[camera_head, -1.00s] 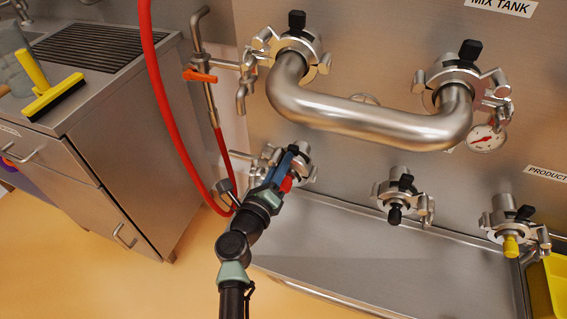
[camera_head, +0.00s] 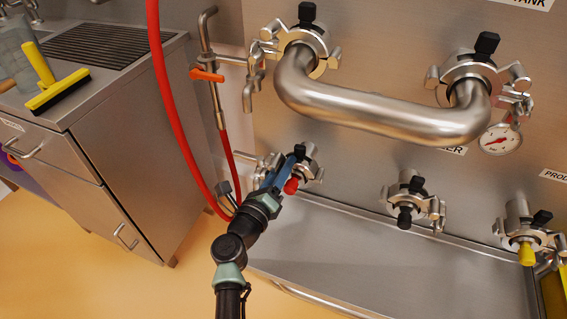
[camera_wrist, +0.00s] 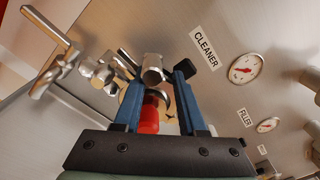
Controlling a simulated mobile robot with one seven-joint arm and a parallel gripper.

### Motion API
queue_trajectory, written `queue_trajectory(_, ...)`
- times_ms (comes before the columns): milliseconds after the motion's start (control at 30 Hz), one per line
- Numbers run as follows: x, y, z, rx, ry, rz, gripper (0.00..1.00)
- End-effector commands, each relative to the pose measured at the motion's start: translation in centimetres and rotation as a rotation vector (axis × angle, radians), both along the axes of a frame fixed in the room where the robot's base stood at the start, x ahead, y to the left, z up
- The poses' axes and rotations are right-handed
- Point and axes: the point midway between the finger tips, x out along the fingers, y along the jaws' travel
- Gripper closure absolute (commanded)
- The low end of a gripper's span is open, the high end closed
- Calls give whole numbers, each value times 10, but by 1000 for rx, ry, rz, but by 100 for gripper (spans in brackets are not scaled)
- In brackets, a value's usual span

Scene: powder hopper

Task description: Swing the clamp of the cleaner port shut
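The cleaner port (camera_head: 309,160) is at the lower left of the steel panel in the head view, partly hidden by my gripper. Its red cap (camera_head: 291,186) shows beside the fingers, and in the wrist view the red cap (camera_wrist: 149,119) lies between them. Metal clamp parts (camera_head: 266,165) stick out left of the port; in the wrist view the clamp's metal pieces (camera_wrist: 103,74) lie left of the left finger. A metal cylinder (camera_wrist: 152,68) shows between the fingertips. My gripper (camera_wrist: 157,80) has its blue fingers apart, with visible gaps to the cylinder. I cannot tell whether a finger touches the clamp.
A big bent pipe (camera_head: 385,115) spans the panel above. A red hose (camera_head: 168,105) hangs at the left, near a valve with an orange handle (camera_head: 207,75). Black-capped (camera_head: 404,216) and yellow-capped (camera_head: 527,254) ports are to the right. A steel trough (camera_head: 370,262) lies below.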

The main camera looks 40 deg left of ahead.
Motion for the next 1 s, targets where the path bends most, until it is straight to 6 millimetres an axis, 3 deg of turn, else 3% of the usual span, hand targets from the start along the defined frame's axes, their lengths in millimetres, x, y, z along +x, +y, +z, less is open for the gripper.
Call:
queue_trajectory(33, -14, 26, 1, 9, 3, 70, 45)
queue_trajectory(500, -88, -1, -2, -2, 7, 63, 45)
queue_trajectory(667, -97, -5, -1, -1, 3, 58, 45)
queue_trajectory(1000, -96, -6, -1, -2, 1, 53, 45)
